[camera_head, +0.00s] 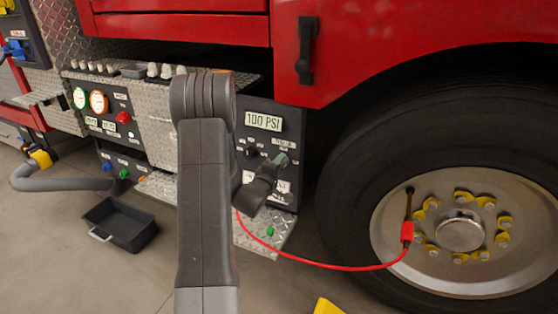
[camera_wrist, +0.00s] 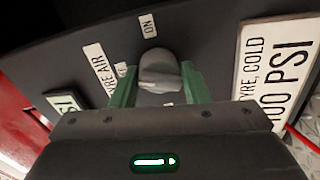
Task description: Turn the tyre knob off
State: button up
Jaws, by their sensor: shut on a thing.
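The tyre knob (camera_wrist: 159,72) is a grey round knob on the dark panel in the wrist view, with an "ON" label (camera_wrist: 148,26) above it and a "TYRE AIR" label (camera_wrist: 100,68) to its left. My gripper (camera_wrist: 160,82) has a green finger on each side of the knob and is shut on it. I cannot tell exactly which mark the knob points to. In the head view my gripper (camera_head: 280,163) reaches the panel below the "100 PSI" sign (camera_head: 263,121), and the knob is hidden behind it.
A red hose (camera_head: 330,267) runs from the panel to the wheel valve. The large tyre (camera_head: 345,170) stands close to the right of the panel. Another dark knob (camera_head: 251,152) sits left of my gripper. A black tray (camera_head: 120,224) lies on the floor at left.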

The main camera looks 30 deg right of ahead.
jog(key=shift+w+r+n+p, duration=0.15)
jog(key=shift+n+p, duration=0.55)
jog(key=shift+n, duration=0.35)
jog(key=shift+s+r+n+p, duration=0.1)
jog(key=shift+n+p, duration=0.55)
jog(key=shift+n, duration=0.4)
jog(key=o, duration=0.9)
jog(key=shift+f, duration=0.1)
jog(key=p+v, duration=0.1)
jog(key=v, duration=1.3)
jog(key=shift+w+a, duration=0.1)
jog(key=shift+w, duration=0.1)
jog(key=b+x, duration=0.1)
jog(key=x, duration=1.2)
jog(key=shift+w+d+f, duration=0.1)
jog(key=shift+w+d, duration=0.05)
jog(key=shift+d, duration=0.25)
